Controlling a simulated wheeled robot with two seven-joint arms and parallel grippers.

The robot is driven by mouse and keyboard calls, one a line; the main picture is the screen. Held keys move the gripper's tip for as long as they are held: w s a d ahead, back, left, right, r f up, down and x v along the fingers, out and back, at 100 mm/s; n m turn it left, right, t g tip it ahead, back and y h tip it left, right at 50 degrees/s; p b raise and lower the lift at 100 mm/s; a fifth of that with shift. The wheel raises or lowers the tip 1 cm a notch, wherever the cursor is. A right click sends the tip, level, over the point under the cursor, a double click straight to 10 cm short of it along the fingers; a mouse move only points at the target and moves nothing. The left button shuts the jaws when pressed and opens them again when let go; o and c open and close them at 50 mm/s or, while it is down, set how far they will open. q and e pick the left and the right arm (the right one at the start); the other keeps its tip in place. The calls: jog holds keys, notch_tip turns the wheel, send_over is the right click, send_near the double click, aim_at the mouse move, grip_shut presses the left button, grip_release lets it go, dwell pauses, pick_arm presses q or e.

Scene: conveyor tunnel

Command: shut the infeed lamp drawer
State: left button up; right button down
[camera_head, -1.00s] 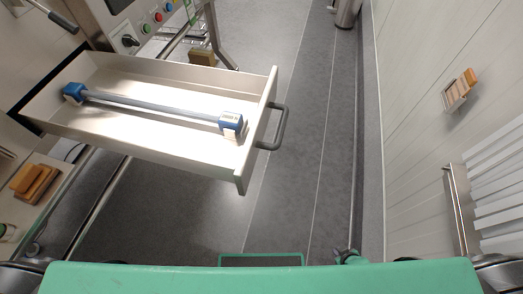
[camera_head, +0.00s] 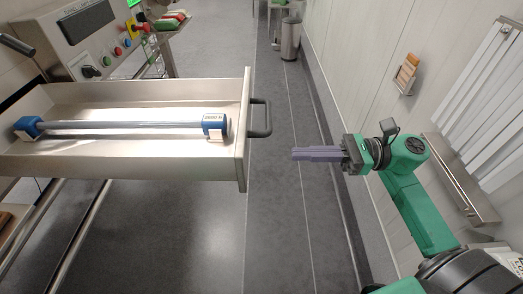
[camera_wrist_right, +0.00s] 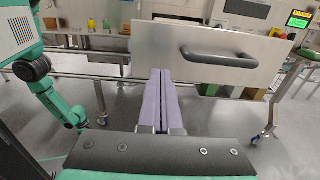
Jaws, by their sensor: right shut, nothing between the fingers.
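The drawer (camera_head: 243,150) stands pulled out in the head view, with its front panel facing right. A dark handle (camera_head: 261,118) sticks out from that panel. A lamp tube with blue ends (camera_head: 130,128) lies inside the drawer. My right gripper (camera_head: 294,154) is shut and empty, to the right of the panel and a little below the handle, apart from both. In the right wrist view the drawer front (camera_wrist_right: 150,45) and handle (camera_wrist_right: 220,58) are ahead, with the handle right of the purple fingers (camera_wrist_right: 160,75). My left gripper does not show clearly in the head view.
A control panel (camera_head: 95,40) with buttons stands behind the drawer. A bin (camera_head: 291,40) is far back on the floor. The wall at right carries a small holder (camera_head: 406,74) and a steel ledge (camera_head: 462,180). The floor (camera_head: 275,220) right of the drawer is clear.

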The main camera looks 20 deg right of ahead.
jog(key=p+x, duration=0.2)
jog(key=x, duration=0.6)
jog(key=shift+a, duration=0.4)
jog(key=shift+w, duration=0.1)
